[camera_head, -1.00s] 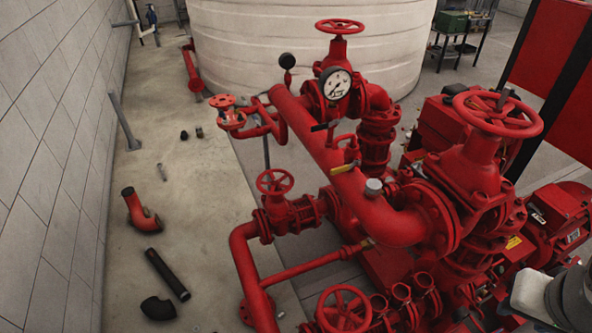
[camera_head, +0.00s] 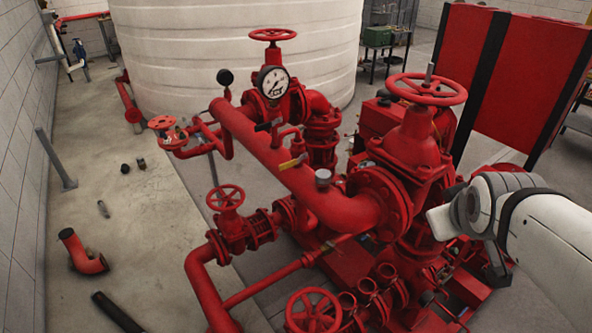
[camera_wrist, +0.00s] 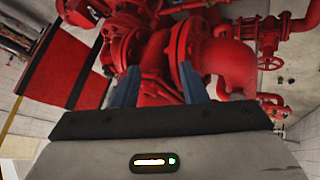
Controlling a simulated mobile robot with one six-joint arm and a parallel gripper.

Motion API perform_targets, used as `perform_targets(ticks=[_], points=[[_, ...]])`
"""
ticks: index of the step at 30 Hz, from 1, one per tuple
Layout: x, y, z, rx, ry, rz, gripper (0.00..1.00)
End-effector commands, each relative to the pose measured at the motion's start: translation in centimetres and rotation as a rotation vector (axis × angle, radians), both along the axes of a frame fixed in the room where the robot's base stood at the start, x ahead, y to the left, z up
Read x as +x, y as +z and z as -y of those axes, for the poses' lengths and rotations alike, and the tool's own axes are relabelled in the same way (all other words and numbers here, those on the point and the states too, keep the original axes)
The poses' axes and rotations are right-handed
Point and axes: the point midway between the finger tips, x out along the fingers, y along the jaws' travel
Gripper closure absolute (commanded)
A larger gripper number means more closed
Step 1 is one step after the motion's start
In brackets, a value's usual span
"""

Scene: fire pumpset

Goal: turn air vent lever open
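A yellow lever (camera_head: 293,161) sits on top of the thick red pipe (camera_head: 335,208), beside a small grey cap (camera_head: 323,178). A black lever (camera_head: 268,125) is further up the pipe, near a small red branch. I cannot tell from the labels which lever is the air vent's. In the wrist view my gripper (camera_wrist: 159,88) has its two blue-grey fingers spread apart with nothing between them. Red pipework lies beyond the fingers; neither lever is clear there. In the head view my arm reaches in from the right, right of the pipe, and the fingertips are not clear.
A pressure gauge (camera_head: 273,82) stands behind the levers. A large red handwheel valve (camera_head: 426,90) rises between the pipe and my arm's side. A white tank (camera_head: 180,60) is behind, a red panel (camera_head: 520,80) at right.

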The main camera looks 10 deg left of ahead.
Motion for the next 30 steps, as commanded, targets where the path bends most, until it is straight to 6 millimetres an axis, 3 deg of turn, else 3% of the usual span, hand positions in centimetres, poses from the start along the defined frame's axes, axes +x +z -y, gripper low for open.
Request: perform_targets(ticks=[1,6,7,10,15,21,26,30], points=[[2.6,-2.8,-1.4,-0.066,0.11,0.079,0.61],[9.7,-4.1,-7.3,-0.299,0.454,0.385,0.61],[10.4,-4.4,-8.5,-0.349,0.513,0.421,0.61],[11.9,-5.1,-15.0,-0.429,0.786,0.641,0.61],[12.2,-6.3,-22.7,-0.564,1.056,0.941,0.61],[11.5,-7.0,-26.7,-0.622,1.196,1.121,0.61],[11.7,-7.0,-28.0,-0.63,1.227,1.162,0.61],[13.2,-7.1,-29.4,-0.629,1.23,1.161,0.61]])
